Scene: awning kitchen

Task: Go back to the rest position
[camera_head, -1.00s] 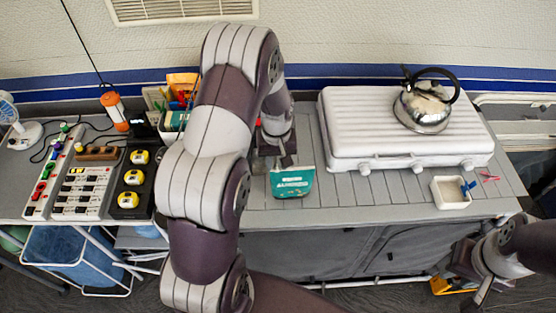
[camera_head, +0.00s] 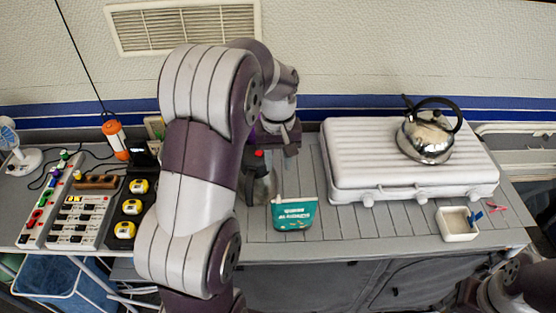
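My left arm rises through the middle of the head view, and its gripper (camera_head: 290,145) hangs above the counter, behind the teal pouch. Its fingers are small and partly hidden, so I cannot tell whether they are open or shut. The teal pouch (camera_head: 293,214) stands on the counter, apart from the gripper. My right gripper (camera_head: 472,297) is at the lower right, in front of the counter. It is cut by the bottom edge and its fingers are not clear.
A metal kettle (camera_head: 428,140) stands on the white ridged case (camera_head: 360,150). A small white tray (camera_head: 457,225) sits at the counter's front right. Power strips (camera_head: 80,220), yellow tape measures (camera_head: 132,206), an orange lantern (camera_head: 116,139) and a fan (camera_head: 22,158) fill the left. A dark red-topped item (camera_head: 258,165) is partly hidden.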

